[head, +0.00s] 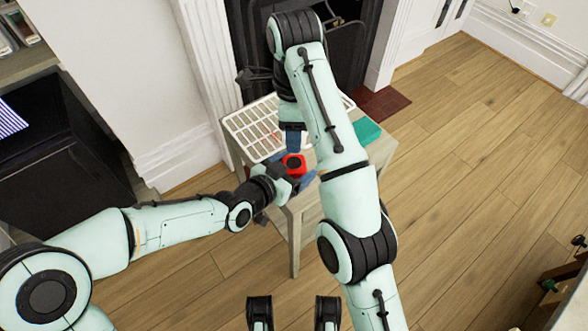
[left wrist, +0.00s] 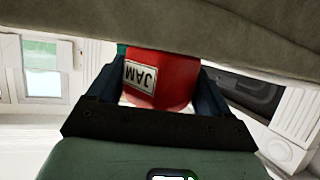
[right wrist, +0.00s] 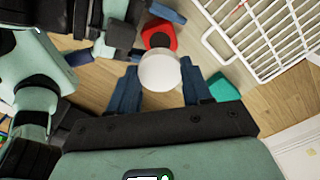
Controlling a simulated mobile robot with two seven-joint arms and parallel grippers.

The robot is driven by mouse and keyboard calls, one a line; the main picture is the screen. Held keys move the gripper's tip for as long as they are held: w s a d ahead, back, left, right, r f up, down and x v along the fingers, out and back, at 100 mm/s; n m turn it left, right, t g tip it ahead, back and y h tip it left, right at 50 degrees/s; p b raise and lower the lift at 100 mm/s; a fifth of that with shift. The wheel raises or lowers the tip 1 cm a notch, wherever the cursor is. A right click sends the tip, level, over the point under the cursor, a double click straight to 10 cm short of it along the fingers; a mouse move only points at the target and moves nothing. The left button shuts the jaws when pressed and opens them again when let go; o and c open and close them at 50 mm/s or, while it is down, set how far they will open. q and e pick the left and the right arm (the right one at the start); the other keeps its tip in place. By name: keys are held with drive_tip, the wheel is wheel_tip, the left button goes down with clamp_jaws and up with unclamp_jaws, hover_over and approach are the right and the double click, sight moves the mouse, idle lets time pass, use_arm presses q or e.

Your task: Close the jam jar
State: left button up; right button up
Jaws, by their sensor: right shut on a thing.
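The red jam jar (head: 293,163) is at the near part of the small table, its dark round top facing up. In the left wrist view the jar (left wrist: 172,82), with its white JAM label, sits between my left fingers, which meet its sides. My left gripper (head: 292,170) is shut on it. The jar (right wrist: 158,31) also shows in the right wrist view. My right gripper (right wrist: 160,85) is shut on a white round lid (right wrist: 159,70), held apart from the jar in that picture. In the head view my right gripper (head: 293,140) is just beyond the jar; the lid is hidden there.
A white wire rack (head: 250,125) covers the table's far left part. A teal block (head: 367,130) lies at the table's right side. The table (head: 312,198) is small, with my arms crossing over it. A fireplace is behind; wood floor is open at right.

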use_arm(q)
drive_tip(key=c, duration=0.4)
drive_tip(key=shift+o, duration=0.2)
use_arm(e)
hover_over(295, 163)
drive_tip(key=shift+a+f, duration=0.1)
drive_tip(key=shift+f, duration=2.4)
drive_tip(key=shift+f, duration=0.1)
drive_tip(key=shift+f, duration=0.8)
drive_tip(key=shift+f, duration=0.4)
